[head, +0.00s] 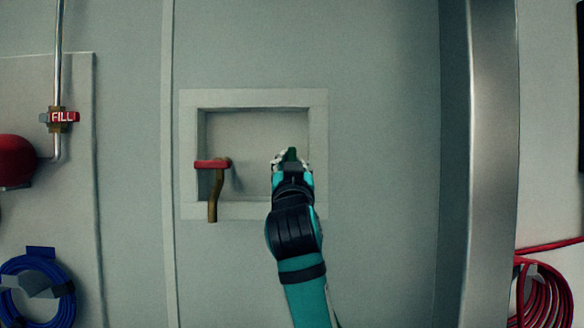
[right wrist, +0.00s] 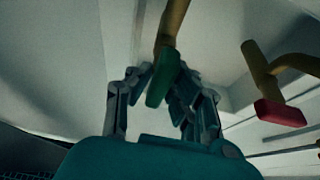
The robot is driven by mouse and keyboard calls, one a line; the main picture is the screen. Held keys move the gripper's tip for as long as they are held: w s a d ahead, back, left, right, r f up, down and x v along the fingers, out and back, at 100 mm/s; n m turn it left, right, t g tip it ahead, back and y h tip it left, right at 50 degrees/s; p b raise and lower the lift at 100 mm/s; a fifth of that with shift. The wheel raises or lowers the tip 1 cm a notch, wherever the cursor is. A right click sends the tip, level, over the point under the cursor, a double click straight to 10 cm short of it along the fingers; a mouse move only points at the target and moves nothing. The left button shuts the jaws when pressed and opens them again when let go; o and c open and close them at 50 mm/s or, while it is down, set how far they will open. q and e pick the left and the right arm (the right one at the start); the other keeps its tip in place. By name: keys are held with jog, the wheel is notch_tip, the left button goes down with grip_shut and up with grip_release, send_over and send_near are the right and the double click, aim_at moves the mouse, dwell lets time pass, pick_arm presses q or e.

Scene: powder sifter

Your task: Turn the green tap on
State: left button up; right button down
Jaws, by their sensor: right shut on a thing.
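The green tap's handle (head: 291,153) is in the recessed wall box, right of the red tap, and mostly hidden behind my right gripper (head: 291,160) in the head view. In the right wrist view the green handle (right wrist: 161,78) hangs from its brass pipe (right wrist: 172,25) between the fingers of my right gripper (right wrist: 163,82), which is shut on it. My left gripper is in neither view.
A red-handled tap (head: 212,164) with a brass spout sits close by on the left in the same box, whose pale frame (head: 255,98) surrounds both. A metal post (head: 493,160) stands to the right. A pipe with a FILL valve (head: 60,117) is far left.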

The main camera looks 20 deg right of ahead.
jog(key=c, duration=1.3)
grip_release()
jog(key=shift+o, duration=0.2)
jog(key=v, duration=1.2)
